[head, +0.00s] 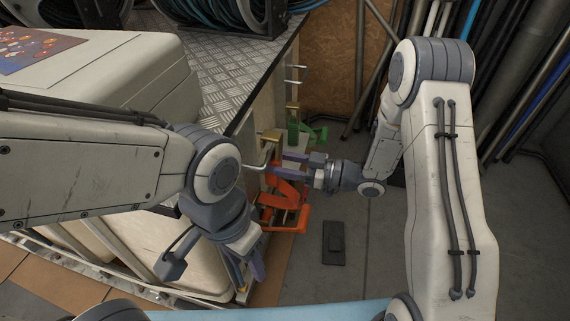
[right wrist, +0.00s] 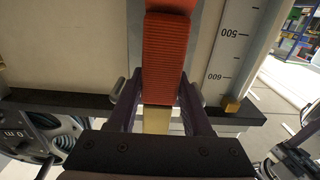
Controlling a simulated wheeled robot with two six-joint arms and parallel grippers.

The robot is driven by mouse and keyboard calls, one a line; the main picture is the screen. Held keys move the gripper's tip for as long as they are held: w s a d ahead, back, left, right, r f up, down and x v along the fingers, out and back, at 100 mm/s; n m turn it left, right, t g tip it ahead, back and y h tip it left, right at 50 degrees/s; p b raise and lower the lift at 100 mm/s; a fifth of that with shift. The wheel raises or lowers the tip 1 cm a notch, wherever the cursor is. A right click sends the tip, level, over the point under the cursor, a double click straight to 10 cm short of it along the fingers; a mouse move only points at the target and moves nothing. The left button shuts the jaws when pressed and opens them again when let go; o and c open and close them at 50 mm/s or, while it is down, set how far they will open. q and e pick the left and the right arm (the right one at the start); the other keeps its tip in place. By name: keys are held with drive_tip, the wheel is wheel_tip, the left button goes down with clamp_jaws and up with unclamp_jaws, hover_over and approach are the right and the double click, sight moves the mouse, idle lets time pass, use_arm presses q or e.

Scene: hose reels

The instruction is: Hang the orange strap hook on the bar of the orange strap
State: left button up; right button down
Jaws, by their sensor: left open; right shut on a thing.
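The orange strap (head: 284,190) hangs at the side of the workbench in the head view, with an orange frame-like piece (head: 288,224) at its lower end. A bent silver bar (head: 257,165) sticks out at its upper left, below a brass-coloured block (head: 270,136). My right gripper (head: 277,165) is at the strap's upper part. In the right wrist view the ribbed orange strap (right wrist: 164,62) lies between its purple fingers (right wrist: 160,100), which are shut on it. Silver bar ends (right wrist: 195,93) show beside the fingers. My left gripper (head: 249,274) is open and empty, lower down. I cannot tell the hook's exact contact with the bar.
A green strap piece (head: 306,132) hangs farther back on the bench side. The bench's tread-plate top (head: 235,75) carries hose reels. White containers (head: 150,245) stand at the left. A dark flat object (head: 333,243) lies on the open grey floor. Pipes lean at the back right.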

drive_tip(key=shift+a+f, duration=0.2)
drive_tip(key=shift+a, duration=0.1)
drive_tip(key=shift+w+d+f+b, duration=0.1)
drive_tip(key=shift+f+b, duration=0.9)
drive_tip(key=shift+f, duration=0.25)
drive_tip(key=shift+c, duration=1.2)
unclamp_jaws()
drive_tip(key=shift+d, duration=0.1)
